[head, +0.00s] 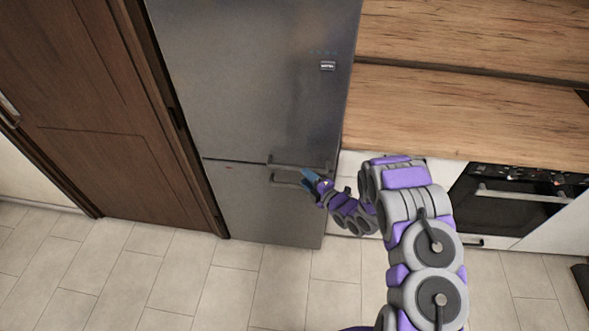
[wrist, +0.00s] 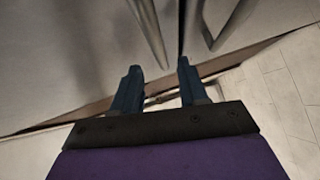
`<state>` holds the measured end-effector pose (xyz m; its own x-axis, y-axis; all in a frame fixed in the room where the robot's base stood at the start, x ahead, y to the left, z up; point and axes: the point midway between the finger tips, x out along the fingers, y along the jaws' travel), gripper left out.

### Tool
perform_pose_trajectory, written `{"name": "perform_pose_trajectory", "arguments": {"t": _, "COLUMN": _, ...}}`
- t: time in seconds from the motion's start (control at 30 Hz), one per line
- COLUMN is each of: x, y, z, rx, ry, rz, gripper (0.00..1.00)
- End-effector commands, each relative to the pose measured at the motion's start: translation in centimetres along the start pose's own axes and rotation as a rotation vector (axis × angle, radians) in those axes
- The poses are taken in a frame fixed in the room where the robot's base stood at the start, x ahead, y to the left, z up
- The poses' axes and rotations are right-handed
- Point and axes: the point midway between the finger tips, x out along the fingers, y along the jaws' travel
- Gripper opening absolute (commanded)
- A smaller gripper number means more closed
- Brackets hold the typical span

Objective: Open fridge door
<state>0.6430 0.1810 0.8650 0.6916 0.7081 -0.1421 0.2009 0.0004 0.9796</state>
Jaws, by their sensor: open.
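The grey metal fridge (head: 255,70) stands upright in the head view, with an upper and a lower door, and both look closed. The upper door's bar handle (head: 285,165) runs along its bottom edge. The lower door's bar handle (head: 283,183) is just below it. My gripper (head: 307,175) is at the right part of these handles. In the wrist view my gripper (wrist: 158,70) has its two dark fingers apart with nothing between them. Two handle bars (wrist: 148,32) show beyond the fingertips. Whether a finger touches a handle, I cannot tell.
A brown wooden door (head: 95,120) stands left of the fridge. A wooden counter (head: 450,115) with white cabinets and a black oven (head: 510,205) is at the right. The tiled floor (head: 200,280) in front of the fridge is clear.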

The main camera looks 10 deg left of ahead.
Motion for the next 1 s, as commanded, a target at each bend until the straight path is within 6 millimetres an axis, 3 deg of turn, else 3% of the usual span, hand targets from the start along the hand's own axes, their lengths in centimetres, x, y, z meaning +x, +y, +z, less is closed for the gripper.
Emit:
{"name": "perform_pose_trajectory", "arguments": {"t": 0.2, "x": 4.3, "y": -0.1, "z": -0.1, "rx": -0.001, "ry": 0.003, "rz": 0.002, "gripper": 0.43}}
{"name": "perform_pose_trajectory", "arguments": {"t": 0.4, "x": 6.7, "y": 0.0, "z": 0.0, "rx": -0.001, "ry": -0.001, "rz": 0.001, "gripper": 0.43}}
{"name": "perform_pose_trajectory", "arguments": {"t": 0.87, "x": 7.6, "y": 0.0, "z": 0.0, "rx": 0.001, "ry": -0.001, "rz": -0.001, "gripper": 0.43}}
{"name": "perform_pose_trajectory", "arguments": {"t": 1.0, "x": 7.6, "y": 0.0, "z": 0.0, "rx": 0.001, "ry": -0.001, "rz": -0.001, "gripper": 0.30}}
